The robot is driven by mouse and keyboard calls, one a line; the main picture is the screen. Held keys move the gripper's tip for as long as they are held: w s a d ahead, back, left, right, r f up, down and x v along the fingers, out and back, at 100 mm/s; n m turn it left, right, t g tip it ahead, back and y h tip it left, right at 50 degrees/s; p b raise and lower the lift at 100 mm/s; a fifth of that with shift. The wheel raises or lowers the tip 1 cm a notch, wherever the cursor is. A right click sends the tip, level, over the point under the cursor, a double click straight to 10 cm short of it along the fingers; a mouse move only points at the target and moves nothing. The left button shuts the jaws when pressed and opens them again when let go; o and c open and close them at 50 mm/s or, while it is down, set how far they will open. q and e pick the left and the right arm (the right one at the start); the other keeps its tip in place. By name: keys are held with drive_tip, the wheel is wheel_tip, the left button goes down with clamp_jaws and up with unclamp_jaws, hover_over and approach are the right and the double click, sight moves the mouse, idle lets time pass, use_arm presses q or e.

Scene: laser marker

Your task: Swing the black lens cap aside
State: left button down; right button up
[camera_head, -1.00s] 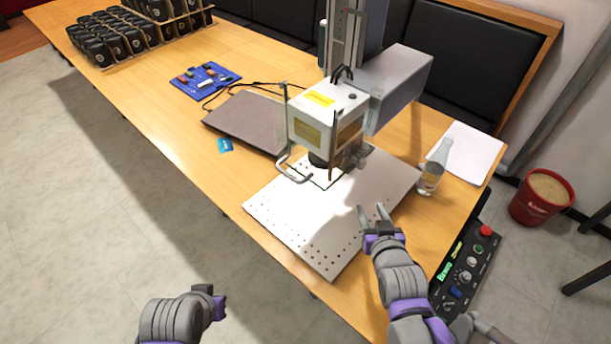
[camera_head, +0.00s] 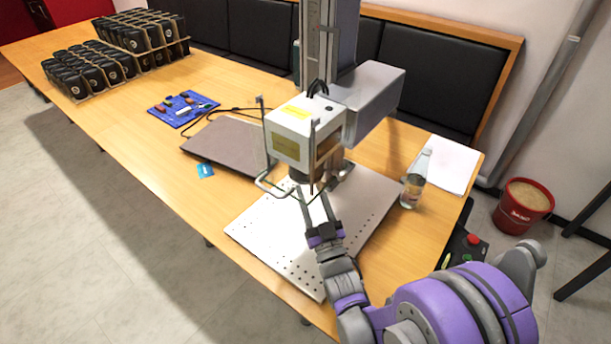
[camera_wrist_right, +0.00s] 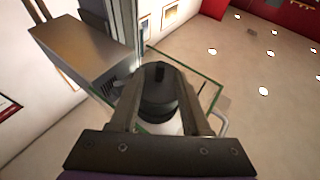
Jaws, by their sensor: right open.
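The black lens cap (camera_wrist_right: 158,95) is a round cap with a small raised tab, seen from below in the right wrist view. In the head view it is a dark ring (camera_head: 299,176) under the white marker head (camera_head: 303,130), partly hidden. My right gripper (camera_head: 315,192) reaches up under the marker head, its fingers apart. In the right wrist view its two fingers stand on either side of the cap; I cannot tell whether they touch it. My left gripper is out of view.
A perforated metal plate (camera_head: 262,240) lies below the head. A bent metal handle (camera_head: 272,187) and thin upright rods stand close to the gripper. A glass bottle (camera_head: 414,178) stands right of the plate; a closed laptop (camera_head: 222,143) lies to the left.

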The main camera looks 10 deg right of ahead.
drive_tip(key=shift+p+x, duration=0.3)
drive_tip(key=shift+x, duration=1.75)
clamp_jaws()
